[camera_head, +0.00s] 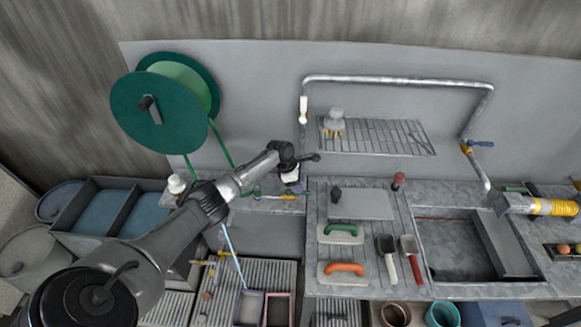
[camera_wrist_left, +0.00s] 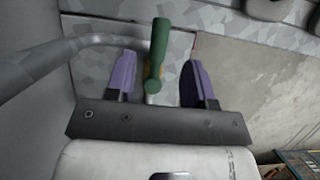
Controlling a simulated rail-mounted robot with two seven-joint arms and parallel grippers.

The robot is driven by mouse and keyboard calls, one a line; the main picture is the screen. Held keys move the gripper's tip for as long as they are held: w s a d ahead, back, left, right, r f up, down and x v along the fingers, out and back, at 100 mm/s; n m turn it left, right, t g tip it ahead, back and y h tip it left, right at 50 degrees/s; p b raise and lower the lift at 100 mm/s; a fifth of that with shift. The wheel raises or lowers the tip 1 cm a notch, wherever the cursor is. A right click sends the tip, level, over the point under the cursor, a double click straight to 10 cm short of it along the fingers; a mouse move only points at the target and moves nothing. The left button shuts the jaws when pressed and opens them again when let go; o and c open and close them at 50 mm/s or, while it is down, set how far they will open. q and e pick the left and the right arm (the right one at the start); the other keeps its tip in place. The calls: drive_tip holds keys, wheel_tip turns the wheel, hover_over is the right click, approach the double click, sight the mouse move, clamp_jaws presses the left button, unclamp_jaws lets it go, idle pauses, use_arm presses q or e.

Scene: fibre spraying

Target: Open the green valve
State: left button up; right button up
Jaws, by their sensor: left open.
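The green valve handle (camera_wrist_left: 158,48) shows in the left wrist view as an upright green lever on a small yellowish fitting, partly hidden by the handle. My left gripper (camera_wrist_left: 160,66) is open, with one purple finger on each side of the handle. Gaps show between the handle and both fingers, the wider one on the right. In the head view, my left gripper (camera_head: 293,182) is beside the left edge of the worktop, where I cannot make out the green valve clearly. My right gripper is in neither view.
A grey pipe (camera_wrist_left: 45,62) runs in from the left in the left wrist view. In the head view, a blue-handled valve (camera_head: 480,143) sits on the right pipe. A green hose reel (camera_head: 158,115) hangs at left. Trowels and scoops lie on the ribbed worktop (camera_head: 375,277).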

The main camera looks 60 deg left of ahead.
sight(288, 192)
use_arm(q)
drive_tip(key=p+v, duration=0.1)
drive_tip(key=v, duration=0.9)
drive_tip(key=shift+w, duration=0.1)
idle(0.4)
